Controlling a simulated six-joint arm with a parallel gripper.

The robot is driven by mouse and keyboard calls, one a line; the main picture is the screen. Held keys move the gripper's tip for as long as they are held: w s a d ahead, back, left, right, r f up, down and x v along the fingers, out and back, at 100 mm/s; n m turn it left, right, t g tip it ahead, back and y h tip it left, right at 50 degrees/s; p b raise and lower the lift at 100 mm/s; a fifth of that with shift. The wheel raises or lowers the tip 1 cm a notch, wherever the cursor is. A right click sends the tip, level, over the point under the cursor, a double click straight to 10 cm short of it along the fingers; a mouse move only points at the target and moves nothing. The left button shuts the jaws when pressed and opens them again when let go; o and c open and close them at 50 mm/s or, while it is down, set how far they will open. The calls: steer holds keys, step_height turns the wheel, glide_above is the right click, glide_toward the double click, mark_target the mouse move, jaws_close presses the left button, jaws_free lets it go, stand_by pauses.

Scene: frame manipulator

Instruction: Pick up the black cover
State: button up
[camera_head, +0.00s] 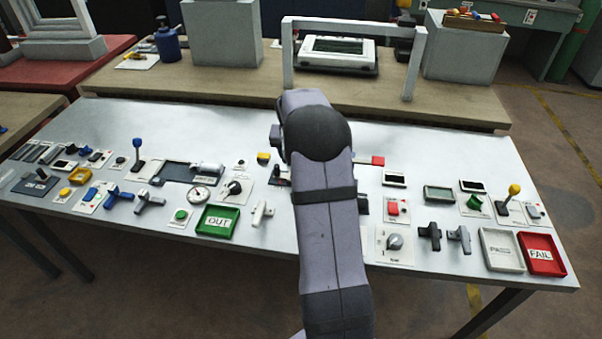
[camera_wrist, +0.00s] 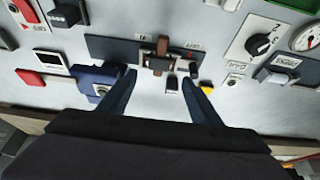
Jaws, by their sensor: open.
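My gripper (camera_wrist: 162,98) is open in the wrist view. Its two dark fingers are spread above the bench with nothing between their tips; in the head view my arm hides them. Just beyond the tips lies a dark plate (camera_wrist: 104,46) with a black and brown piece (camera_wrist: 160,62) at its middle. A small black box (camera_wrist: 68,14) sits at the upper left of the wrist view and shows partly beside my arm in the head view (camera_head: 362,204). I cannot tell for certain which black piece is the cover.
A dark blue block (camera_wrist: 92,76) stands by the left finger. Small switches (camera_wrist: 172,84) and a yellow button (camera_wrist: 206,87) are near the right finger. The light bench (camera_head: 330,290) is crowded with knobs, levers and trays. A raised frame (camera_head: 288,60) stands behind.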

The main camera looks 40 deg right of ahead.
steer(key=shift+f, duration=0.1)
steer(key=shift+p+x, duration=1)
steer(key=shift+x, duration=0.5)
steer(key=shift+s+p+x, duration=0.2)
steer(key=shift+p+x, duration=0.55)
steer(key=shift+x, duration=1.3)
steer(key=c, duration=1.1)
